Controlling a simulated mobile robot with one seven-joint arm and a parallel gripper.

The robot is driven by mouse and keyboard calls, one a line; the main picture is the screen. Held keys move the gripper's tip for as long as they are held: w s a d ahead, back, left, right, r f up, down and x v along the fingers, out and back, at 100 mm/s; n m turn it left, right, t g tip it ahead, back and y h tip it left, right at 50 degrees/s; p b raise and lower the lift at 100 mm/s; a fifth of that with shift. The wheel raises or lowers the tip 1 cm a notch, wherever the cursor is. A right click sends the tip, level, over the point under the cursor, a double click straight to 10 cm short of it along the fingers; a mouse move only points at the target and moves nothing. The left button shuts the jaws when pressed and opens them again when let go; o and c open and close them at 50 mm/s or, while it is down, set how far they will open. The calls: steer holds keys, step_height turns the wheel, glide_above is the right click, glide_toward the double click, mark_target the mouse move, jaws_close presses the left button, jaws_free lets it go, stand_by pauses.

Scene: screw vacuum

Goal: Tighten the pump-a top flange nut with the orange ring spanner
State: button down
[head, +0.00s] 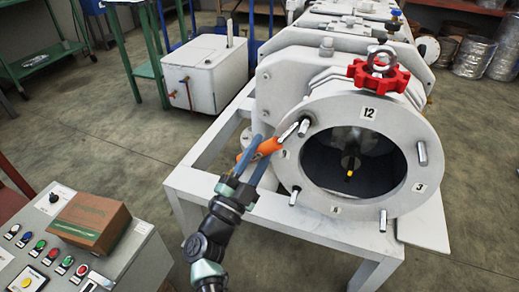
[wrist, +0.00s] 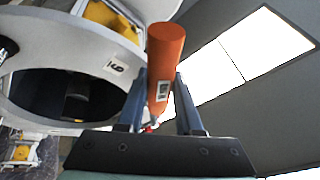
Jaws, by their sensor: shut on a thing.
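My gripper (head: 262,143) is shut on the orange spanner (head: 269,147), with its blue fingers on either side of the handle. In the wrist view the orange handle (wrist: 166,60) stands between my gripper's fingers (wrist: 161,85), and the spanner's ring end is hidden. Which pump is pump-a is not readable.
Other studs stick out of the flange at right (head: 422,153) and bottom (head: 383,220). A red handwheel (head: 378,76) stands on top. The white frame (head: 225,140) carries the machine. A control panel with a cardboard box (head: 90,222) is at lower left.

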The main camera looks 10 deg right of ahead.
steer(key=shift+s+d, duration=0.1)
steer(key=shift+s, duration=0.05)
steer(key=s+a+p, duration=0.4)
steer(key=s+p, duration=0.1)
steer(key=s, duration=0.1)
steer(key=shift+a, duration=0.15)
stand_by(0.5)
stand_by(0.5)
